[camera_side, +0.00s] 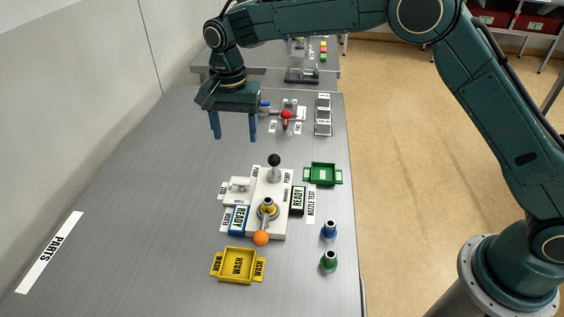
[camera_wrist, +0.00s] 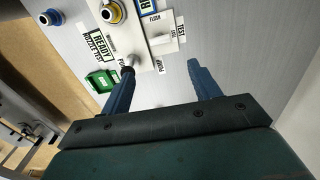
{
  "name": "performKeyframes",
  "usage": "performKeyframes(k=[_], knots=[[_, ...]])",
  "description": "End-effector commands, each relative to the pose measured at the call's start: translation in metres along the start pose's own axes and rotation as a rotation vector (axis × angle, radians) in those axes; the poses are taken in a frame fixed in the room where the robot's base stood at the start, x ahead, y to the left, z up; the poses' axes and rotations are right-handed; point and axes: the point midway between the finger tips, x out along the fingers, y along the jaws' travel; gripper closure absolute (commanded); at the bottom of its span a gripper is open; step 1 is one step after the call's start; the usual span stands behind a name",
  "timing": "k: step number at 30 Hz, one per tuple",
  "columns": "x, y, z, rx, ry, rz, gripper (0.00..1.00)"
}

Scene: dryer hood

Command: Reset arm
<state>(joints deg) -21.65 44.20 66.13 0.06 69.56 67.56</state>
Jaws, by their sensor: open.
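My gripper (camera_side: 233,133) hangs over the grey table in the side view, its two blue fingers pointing down, apart and empty. In the wrist view my gripper (camera_wrist: 160,80) also shows open, with nothing between the fingers. Its fingers are beyond the white fixture (camera_side: 264,185), apart from it. The fixture carries a black-knobbed lever (camera_side: 274,162), a yellow nozzle (camera_side: 268,205) seated in a metal ring, and an orange-knobbed lever (camera_side: 261,237). In the wrist view the dark-knobbed lever (camera_wrist: 127,72) stands close to the left finger; I cannot tell whether they touch.
A yellow WASH tray (camera_side: 238,281) lies in front. A green tray (camera_side: 322,166) sits at the right. A blue nozzle (camera_side: 329,231) and a green nozzle (camera_side: 328,261) stand near the right edge. A red-knobbed lever (camera_side: 286,115) stands behind.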

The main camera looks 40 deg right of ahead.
Motion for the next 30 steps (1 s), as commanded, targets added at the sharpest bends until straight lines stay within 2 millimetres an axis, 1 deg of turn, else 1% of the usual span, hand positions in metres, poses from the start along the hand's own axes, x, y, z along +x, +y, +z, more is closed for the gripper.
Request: performKeyframes(k=[5, 8, 11, 17, 21, 27, 30], knots=[[-0.007, 0.005, -0.002, -0.009, 0.003, -0.007, 0.38], [-0.017, 0.012, -0.004, -0.025, 0.007, -0.017, 0.38], [-0.033, 0.023, -0.006, -0.05, 0.015, -0.032, 0.38], [-0.07, 0.058, -0.011, -0.121, 0.039, -0.07, 0.38], [-0.094, 0.087, -0.012, -0.177, 0.061, -0.096, 0.38], [-0.124, 0.129, -0.009, -0.255, 0.097, -0.129, 0.38], [-0.136, 0.151, -0.006, -0.293, 0.117, -0.144, 0.38]])
